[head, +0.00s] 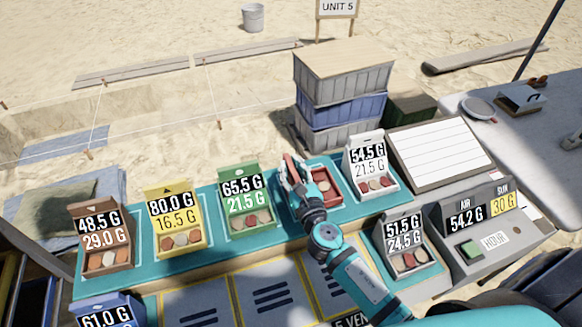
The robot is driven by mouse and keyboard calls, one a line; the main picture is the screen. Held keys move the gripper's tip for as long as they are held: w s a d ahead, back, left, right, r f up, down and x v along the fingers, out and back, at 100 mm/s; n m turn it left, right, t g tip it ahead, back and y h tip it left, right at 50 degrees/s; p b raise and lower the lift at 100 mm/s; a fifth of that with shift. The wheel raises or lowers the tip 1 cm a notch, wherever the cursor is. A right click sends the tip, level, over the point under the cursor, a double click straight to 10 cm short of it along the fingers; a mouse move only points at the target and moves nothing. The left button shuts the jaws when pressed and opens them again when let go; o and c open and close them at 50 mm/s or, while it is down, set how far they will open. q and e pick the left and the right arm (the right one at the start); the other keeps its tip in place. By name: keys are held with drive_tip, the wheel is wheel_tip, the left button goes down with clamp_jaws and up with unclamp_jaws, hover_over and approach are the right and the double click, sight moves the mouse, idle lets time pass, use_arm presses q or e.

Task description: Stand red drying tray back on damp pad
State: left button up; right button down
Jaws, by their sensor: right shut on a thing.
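The red drying tray (328,184) is on the teal strip of the table, between the green tray and the white tray, with some pieces visible in it. My right gripper (291,172) is at its left side, shut on it; a bit of red shows between the fingers. My arm hides part of the tray and what lies under it, so I cannot tell whether it is touching the teal surface (140,257). No separate damp pad can be made out. My left gripper is not in view.
Green (240,181), yellow (173,207) and brown (103,236) trays stand to the left, a white tray (386,188) close on the right. Stacked crates (342,110) rise behind. A display box (470,228) and another tray (413,268) are at the right.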

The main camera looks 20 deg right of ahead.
drive_tip(key=shift+f+b, duration=0.5)
drive_tip(key=shift+f, duration=0.05)
drive_tip(key=c, duration=1.5)
unclamp_jaws()
drive_tip(key=shift+r, duration=0.1)
drive_tip(key=shift+c, duration=0.2)
drive_tip(key=o, duration=0.4)
drive_tip(key=shift+c, duration=0.2)
drive_tip(key=shift+s, duration=0.1)
drive_tip(key=s, duration=1.1)
drive_tip(key=shift+s+a, duration=0.3)
drive_tip(key=shift+s, duration=0.1)
